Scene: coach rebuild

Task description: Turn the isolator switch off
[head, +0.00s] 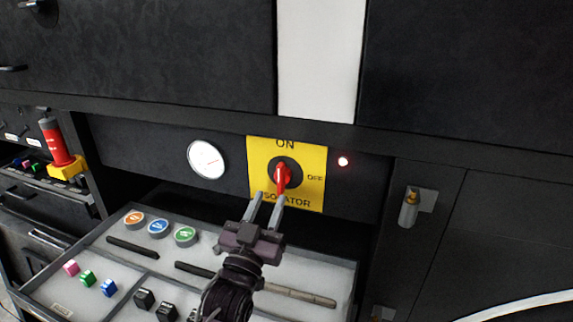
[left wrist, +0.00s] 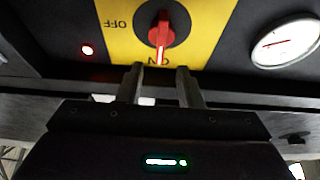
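The isolator switch is a yellow plate (head: 312,165) with a black round base and a red handle (head: 283,174). ON is printed at its top and OFF at its right. The handle stands upright, and its white mark points to ON in the left wrist view, where the plate (left wrist: 208,30) and handle (left wrist: 161,32) appear upside down. My left gripper (head: 270,195) is open and empty in front of the plate, close to the handle. In the left wrist view its fingers (left wrist: 160,72) are spread, with the handle beyond the gap between them. My right gripper is not in view.
A lit red lamp (head: 343,161) sits right of the plate and a white round gauge (head: 206,159) left of it. An open grey drawer (head: 100,238) with buttons, bars and small blocks lies below my left arm. A red cylinder (head: 54,141) stands at the left.

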